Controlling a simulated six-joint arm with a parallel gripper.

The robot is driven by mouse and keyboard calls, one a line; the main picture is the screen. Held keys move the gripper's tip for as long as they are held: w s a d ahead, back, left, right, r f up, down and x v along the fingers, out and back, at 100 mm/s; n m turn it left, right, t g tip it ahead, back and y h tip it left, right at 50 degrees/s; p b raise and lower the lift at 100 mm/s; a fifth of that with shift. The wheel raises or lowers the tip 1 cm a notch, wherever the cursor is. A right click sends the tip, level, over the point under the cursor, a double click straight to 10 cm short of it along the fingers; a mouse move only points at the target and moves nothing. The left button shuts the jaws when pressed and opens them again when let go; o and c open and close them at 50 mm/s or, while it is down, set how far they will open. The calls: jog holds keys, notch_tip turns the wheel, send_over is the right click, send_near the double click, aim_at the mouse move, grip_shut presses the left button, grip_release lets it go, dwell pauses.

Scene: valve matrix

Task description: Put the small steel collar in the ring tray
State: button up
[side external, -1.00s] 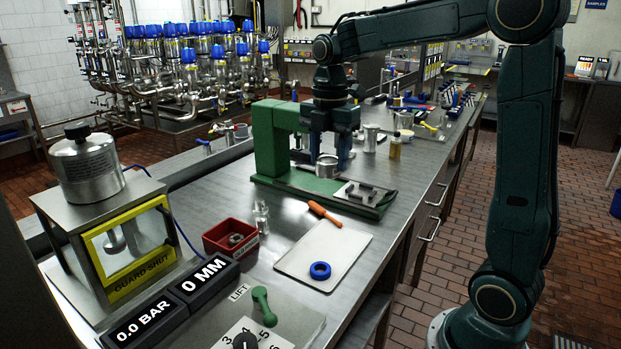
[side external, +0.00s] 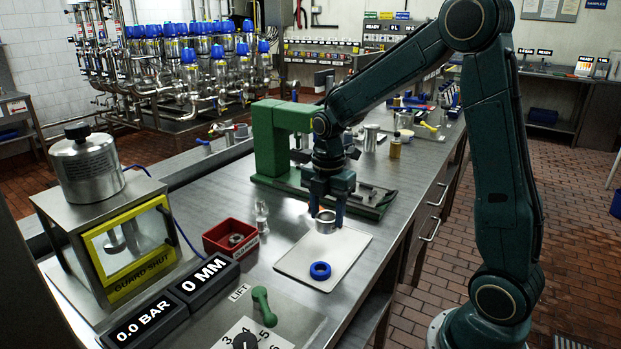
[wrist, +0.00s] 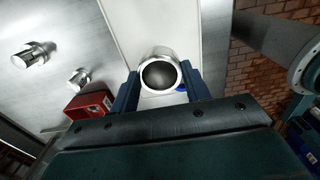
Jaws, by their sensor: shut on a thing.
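My gripper (side external: 326,214) is shut on a short, hollow steel collar (side external: 326,223), its fingers on opposite sides. In the wrist view the collar (wrist: 159,76) shows as a bright round rim with a dark inside between the fingers. In the side view it appears over the far part of a flat pale tray (side external: 310,279); I cannot tell whether it touches. A blue ring (side external: 320,270) lies on the pale tray. A small red tray (side external: 217,244) with a white label, too small to read, stands to the left and holds grey ring-like parts (side external: 236,239).
A green press (side external: 268,140) stands behind the gripper. Black readout blocks (side external: 207,281) and a green handle (side external: 264,305) are in front. A guarded steel rig (side external: 122,235) stands at left.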

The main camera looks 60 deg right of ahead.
aim_at(327, 218)
jog(key=shift+f, duration=0.95)
jog(key=shift+f, duration=2.15)
jog(key=shift+f, duration=0.15)
jog(key=o, duration=1.2)
notch_tip(327, 218, up, 12)
jog(key=shift+r, duration=0.2)
